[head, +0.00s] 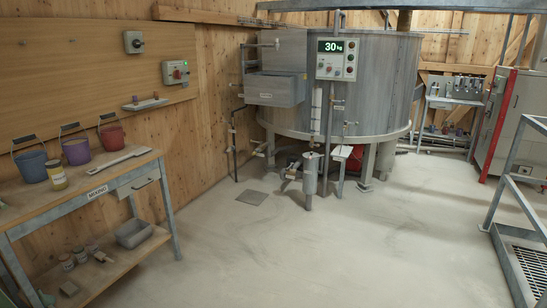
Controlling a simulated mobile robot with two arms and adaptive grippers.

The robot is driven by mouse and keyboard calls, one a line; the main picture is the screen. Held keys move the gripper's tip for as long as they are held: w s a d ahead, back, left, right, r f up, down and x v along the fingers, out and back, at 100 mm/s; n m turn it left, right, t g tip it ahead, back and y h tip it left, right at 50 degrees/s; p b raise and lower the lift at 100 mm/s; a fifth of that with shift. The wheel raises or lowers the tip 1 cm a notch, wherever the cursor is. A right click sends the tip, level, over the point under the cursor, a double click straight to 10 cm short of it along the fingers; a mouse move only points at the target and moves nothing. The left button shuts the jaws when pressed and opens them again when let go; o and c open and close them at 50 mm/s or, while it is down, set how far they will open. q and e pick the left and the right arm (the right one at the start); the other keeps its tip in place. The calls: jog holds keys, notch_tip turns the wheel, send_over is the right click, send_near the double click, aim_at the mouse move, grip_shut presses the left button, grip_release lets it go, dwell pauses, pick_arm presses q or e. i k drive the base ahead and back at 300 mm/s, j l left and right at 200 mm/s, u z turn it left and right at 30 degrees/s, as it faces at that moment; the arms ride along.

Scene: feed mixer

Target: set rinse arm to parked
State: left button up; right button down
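The large round grey metal mixer tank (375,80) stands at the back on legs. No part is legibly labelled as the rinse arm. A thin horizontal pipe arm (262,45) with an upright end sits at the tank's upper left, above a grey metal box (275,90); I cannot tell whether this is the rinse arm or what its setting is. Thin pipes with small valves run down below the box. Neither of my grippers is in view.
A control panel (337,60) on the tank's front reads 30 kg. A workbench (90,185) with red, purple and blue buckets stands at the left. A metal railing (510,210) and a red-edged cabinet (505,125) are at the right. The concrete floor (300,250) between is clear.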

aim_at(243, 46)
jog(key=i, duration=2.05)
jog(key=i+l, duration=0.1)
jog(key=i, duration=0.55)
jog(key=i+l+u, duration=0.1)
jog(key=i, duration=0.6)
jog(key=i+l, duration=0.15)
jog(key=i, duration=0.5)
jog(key=i+l+u, duration=0.1)
jog(key=i+u, duration=0.2)
jog(key=i, duration=0.2)
jog(key=i+l+u, duration=0.3)
jog(key=i, duration=0.15)
